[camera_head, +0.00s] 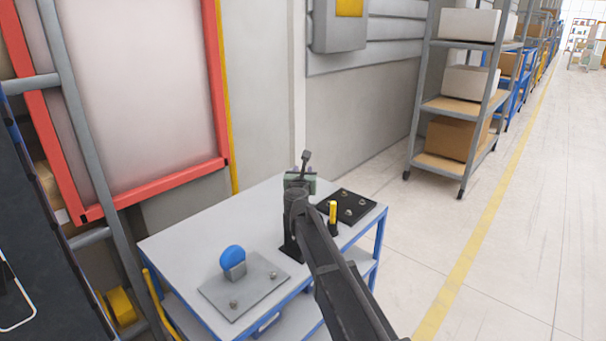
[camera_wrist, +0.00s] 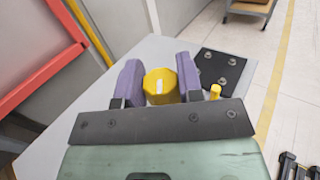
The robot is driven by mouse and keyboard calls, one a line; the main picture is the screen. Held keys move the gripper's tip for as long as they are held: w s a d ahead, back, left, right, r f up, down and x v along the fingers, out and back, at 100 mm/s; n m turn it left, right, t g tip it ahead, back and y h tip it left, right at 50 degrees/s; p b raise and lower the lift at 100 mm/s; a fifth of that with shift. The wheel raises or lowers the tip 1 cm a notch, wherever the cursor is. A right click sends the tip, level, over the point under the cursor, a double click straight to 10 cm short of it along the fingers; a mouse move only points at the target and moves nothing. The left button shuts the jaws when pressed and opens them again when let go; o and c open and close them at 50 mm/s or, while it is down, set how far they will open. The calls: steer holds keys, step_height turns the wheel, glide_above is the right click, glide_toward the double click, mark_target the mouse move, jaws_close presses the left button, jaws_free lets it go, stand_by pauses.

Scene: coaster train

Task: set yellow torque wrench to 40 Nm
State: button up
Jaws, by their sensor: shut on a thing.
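My gripper (camera_wrist: 159,76) has its two purple fingers on either side of a yellow round part with a pale mark on top, taken as the end of the yellow torque wrench (camera_wrist: 161,87). It is shut on this part. In the head view my gripper (camera_head: 301,174) is above the far right part of the table, and my arm hides most of what it holds. The scale and its set value cannot be read. A second, thinner yellow-handled piece (camera_head: 333,211) stands upright in a dark holder to the right; it also shows in the wrist view (camera_wrist: 215,91).
The grey table (camera_head: 190,235) carries a light grey plate (camera_head: 265,283) with a blue disc (camera_head: 232,258) upright on it. A black plate (camera_head: 352,216) with several fasteners lies at the right edge. Shelves (camera_head: 425,105) stand behind. The table's left part is clear.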

steer(key=m+h, duration=0.2)
steer(key=h, duration=0.1)
steer(key=m+g+h, duration=0.1)
steer(key=m+h, duration=0.1)
steer(key=h, duration=0.2)
steer(key=shift+m+g, duration=0.3)
steer(key=shift+m, duration=0.1)
steer(key=shift+h, duration=0.4)
steer(key=o, duration=0.9)
steer(key=v, duration=1)
steer(key=shift+s+a+r, duration=0.15)
steer(key=shift+s, duration=0.25)
